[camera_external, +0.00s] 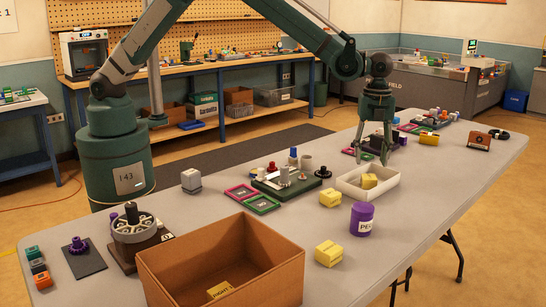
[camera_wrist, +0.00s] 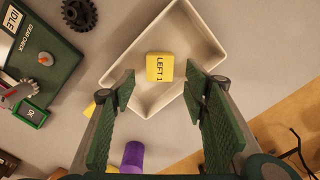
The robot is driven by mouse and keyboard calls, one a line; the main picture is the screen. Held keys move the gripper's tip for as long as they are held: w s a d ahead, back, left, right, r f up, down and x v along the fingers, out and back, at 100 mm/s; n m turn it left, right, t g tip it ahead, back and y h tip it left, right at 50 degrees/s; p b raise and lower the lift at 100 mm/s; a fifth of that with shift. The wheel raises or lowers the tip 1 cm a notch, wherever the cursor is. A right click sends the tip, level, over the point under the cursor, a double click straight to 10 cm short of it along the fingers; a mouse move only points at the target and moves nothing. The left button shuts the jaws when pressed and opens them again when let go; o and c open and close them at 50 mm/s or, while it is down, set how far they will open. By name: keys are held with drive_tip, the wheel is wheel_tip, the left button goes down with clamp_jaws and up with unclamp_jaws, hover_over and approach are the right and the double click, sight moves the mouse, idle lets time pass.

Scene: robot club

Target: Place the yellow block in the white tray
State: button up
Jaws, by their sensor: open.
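A yellow block lettered "LEFT 1" (camera_wrist: 159,67) lies inside the white tray (camera_wrist: 186,28). In the external view the block (camera_external: 369,181) also shows within the walls of the tray (camera_external: 362,195). My gripper (camera_external: 374,160) is above the tray, pointing down. In the wrist view my gripper (camera_wrist: 160,84) is open, with its green pads apart and nothing held between them; the block appears just beyond the fingertips. Other yellow blocks stand outside: one (camera_external: 330,198) at the tray's left, one (camera_external: 329,253) nearer the front, one (camera_external: 428,138) farther back.
A purple canister (camera_external: 361,219) stands close in front of the tray. A green board with parts (camera_external: 290,184) is left of it. An open cardboard box (camera_external: 214,252) at the front holds a yellow block (camera_external: 220,290). Bare tabletop lies right of the tray.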

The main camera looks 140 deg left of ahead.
sight(369, 176)
drive_tip(key=shift+r, duration=2.25)
drive_tip(key=s+d+r+n+t, duration=0.1)
drive_tip(key=s+d+r+n, duration=0.1)
drive_tip(key=d+r, duration=1.3)
drive_tip(key=s+d+r+n+t+y, duration=0.1)
drive_tip(key=s+d+r, duration=0.3)
drive_tip(key=d, duration=0.5)
drive_tip(key=s+d+r+n+t, duration=0.1)
drive_tip(key=s+d+r, duration=0.35)
drive_tip(key=d, duration=0.55)
drive_tip(key=s+d+r+n+t, duration=0.2)
drive_tip(key=s+d+r, duration=0.1)
drive_tip(key=s+d, duration=1.05)
drive_tip(key=s+d+f+n+t+h, duration=0.1)
drive_tip(key=s+d+f+n+t, duration=0.1)
drive_tip(key=s+d+f, duration=0.3)
drive_tip(key=s+d+n, duration=0.1)
drive_tip(key=s+d, duration=0.3)
drive_tip(key=s, duration=0.4)
drive_tip(key=shift+s+d, duration=0.25)
drive_tip(key=shift+d, duration=0.1)
